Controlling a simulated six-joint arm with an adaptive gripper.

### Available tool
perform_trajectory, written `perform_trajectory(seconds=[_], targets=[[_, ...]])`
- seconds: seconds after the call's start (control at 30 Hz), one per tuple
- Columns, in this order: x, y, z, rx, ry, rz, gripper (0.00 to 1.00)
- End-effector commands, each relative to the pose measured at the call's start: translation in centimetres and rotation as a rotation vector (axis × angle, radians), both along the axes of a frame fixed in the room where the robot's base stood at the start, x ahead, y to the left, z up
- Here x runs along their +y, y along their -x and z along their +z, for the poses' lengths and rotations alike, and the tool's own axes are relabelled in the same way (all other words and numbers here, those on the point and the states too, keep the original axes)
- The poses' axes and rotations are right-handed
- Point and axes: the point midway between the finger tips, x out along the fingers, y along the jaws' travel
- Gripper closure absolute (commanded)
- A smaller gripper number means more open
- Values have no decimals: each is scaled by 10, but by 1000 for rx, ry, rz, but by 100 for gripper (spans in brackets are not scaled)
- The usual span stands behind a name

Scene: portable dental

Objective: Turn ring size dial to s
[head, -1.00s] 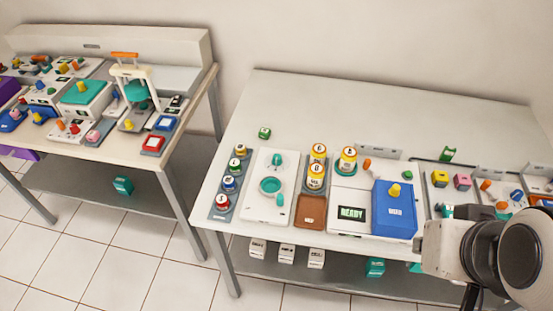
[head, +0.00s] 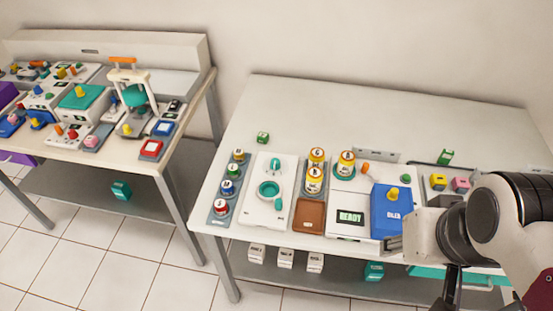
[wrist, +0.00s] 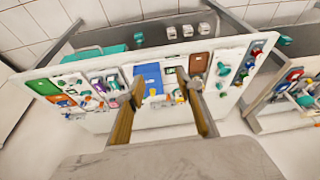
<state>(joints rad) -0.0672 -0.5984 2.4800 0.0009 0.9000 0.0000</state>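I cannot tell which control is the ring size dial; no size lettering is readable. A white panel (head: 256,207) on the right bench carries a teal ring (head: 269,190) and teal knobs; it also shows in the wrist view, right of my fingers. Several small coloured knobs stand on modules on both benches. My gripper (head: 395,243) is over the front edge of the right bench, by a blue box (head: 385,218) with a yellow knob (head: 393,194). In the wrist view my gripper (wrist: 160,78) has its fingers apart, with nothing held between them. My arm hides the bench's right part.
A white unit with a READY screen (head: 350,217) stands left of the blue box. Yellow-and-white canisters (head: 314,180) and a brown tray (head: 310,216) stand beside it. The left bench (head: 190,130) is crowded. The right bench's back (head: 380,110) is bare.

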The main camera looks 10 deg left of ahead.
Motion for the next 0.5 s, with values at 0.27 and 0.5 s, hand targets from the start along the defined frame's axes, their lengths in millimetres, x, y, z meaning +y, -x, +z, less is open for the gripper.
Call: perform_trajectory(seconds=[0.27, 0.5], targets=[[18, -25, -14, 93, -5, 47, 64], [37, -52, -25, 147, -10, 93, 64]])
